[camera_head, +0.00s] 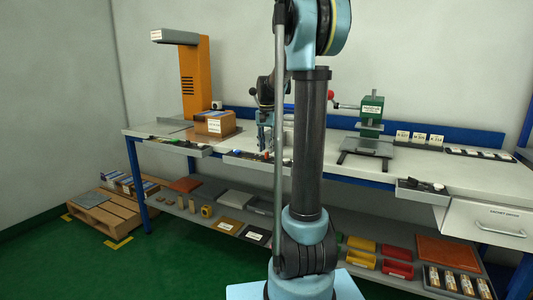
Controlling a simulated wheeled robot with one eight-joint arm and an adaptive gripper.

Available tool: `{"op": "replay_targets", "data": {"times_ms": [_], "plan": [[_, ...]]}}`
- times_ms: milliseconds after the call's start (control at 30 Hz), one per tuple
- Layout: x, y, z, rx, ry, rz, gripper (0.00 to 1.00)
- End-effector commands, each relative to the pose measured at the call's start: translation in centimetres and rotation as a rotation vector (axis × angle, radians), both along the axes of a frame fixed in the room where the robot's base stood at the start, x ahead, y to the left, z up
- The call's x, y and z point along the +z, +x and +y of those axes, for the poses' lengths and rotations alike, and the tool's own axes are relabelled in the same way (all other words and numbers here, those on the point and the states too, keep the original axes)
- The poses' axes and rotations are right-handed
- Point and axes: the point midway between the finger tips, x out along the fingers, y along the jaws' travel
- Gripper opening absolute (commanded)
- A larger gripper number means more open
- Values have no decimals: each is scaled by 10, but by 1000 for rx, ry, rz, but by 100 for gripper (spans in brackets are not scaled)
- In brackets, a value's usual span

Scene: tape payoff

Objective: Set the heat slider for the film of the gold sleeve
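I cannot make out a heat slider or its scale at this size. An orange upright machine (196,80) with a grey overhanging head (176,37) stands at the left end of the bench. No gold sleeve can be told for sure; several orange-gold cylinders with white labels sit in a grey crate (490,292) on the lower shelf at right. My arm rises through the middle of the view.
The bench (472,172) carries a cardboard box (215,123), a green press (371,117) with a red knob, and upright label cards (419,138). Small trays hang at its front edge. The lower shelf holds red (397,252) and yellow bins. A pallet (100,214) lies on the floor at left.

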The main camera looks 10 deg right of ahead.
Motion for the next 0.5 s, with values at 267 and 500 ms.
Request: {"op": "replay_targets", "data": {"times_ms": [267, 500], "plan": [[-23, 0, 0, 0, 0, 0, 30], [-25, 0, 0, 0, 0, 0, 30]]}}
